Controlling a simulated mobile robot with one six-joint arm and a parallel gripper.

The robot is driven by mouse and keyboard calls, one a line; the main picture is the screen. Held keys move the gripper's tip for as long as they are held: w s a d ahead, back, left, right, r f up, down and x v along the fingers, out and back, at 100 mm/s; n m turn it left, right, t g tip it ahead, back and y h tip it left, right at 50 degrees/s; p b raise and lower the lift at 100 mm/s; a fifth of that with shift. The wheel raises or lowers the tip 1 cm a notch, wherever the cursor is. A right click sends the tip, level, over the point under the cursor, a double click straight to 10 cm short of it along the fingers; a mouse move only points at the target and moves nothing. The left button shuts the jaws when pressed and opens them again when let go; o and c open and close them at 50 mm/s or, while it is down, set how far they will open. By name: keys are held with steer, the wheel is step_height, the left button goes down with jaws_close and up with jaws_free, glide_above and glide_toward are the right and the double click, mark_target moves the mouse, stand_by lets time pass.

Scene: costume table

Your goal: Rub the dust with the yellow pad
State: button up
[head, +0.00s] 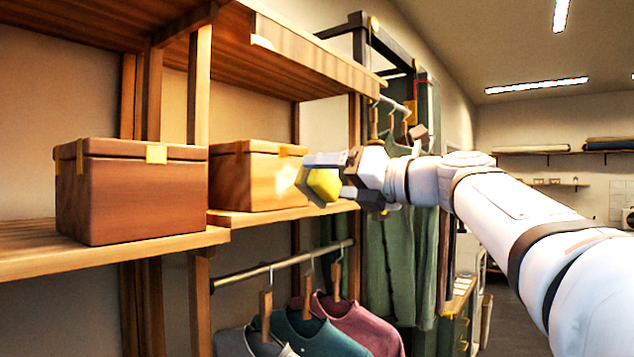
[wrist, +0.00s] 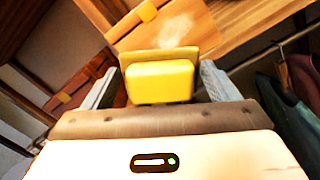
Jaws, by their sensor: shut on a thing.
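My gripper (head: 338,177) is shut on the yellow pad (head: 324,185), in front of the right-hand brown box (head: 258,182). The dust is a pale, hazy patch (wrist: 180,27) on the box face in the wrist view, just beyond the pad and slightly right. In the head view a pale patch (head: 232,180) shows on the box front, left of the pad. I cannot tell whether the pad touches the box.
A second brown box (head: 132,190) stands to the left on a wooden shelf (head: 190,242). Another shelf (head: 290,50) hangs above. Below, shirts (head: 310,330) hang from a rail (head: 285,265). Green garments (head: 400,260) hang behind my gripper. The floor at the right is partly open.

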steer(key=shift+s+d, duration=0.15)
steer(key=shift+d, duration=0.05)
stand_by(0.3)
steer(key=shift+a, duration=0.15)
steer(key=shift+p+x, duration=0.8)
steer(key=shift+x, duration=2.45)
steer(key=shift+p+x, duration=0.35)
steer(key=shift+x, duration=0.75)
steer(key=shift+f, duration=0.1)
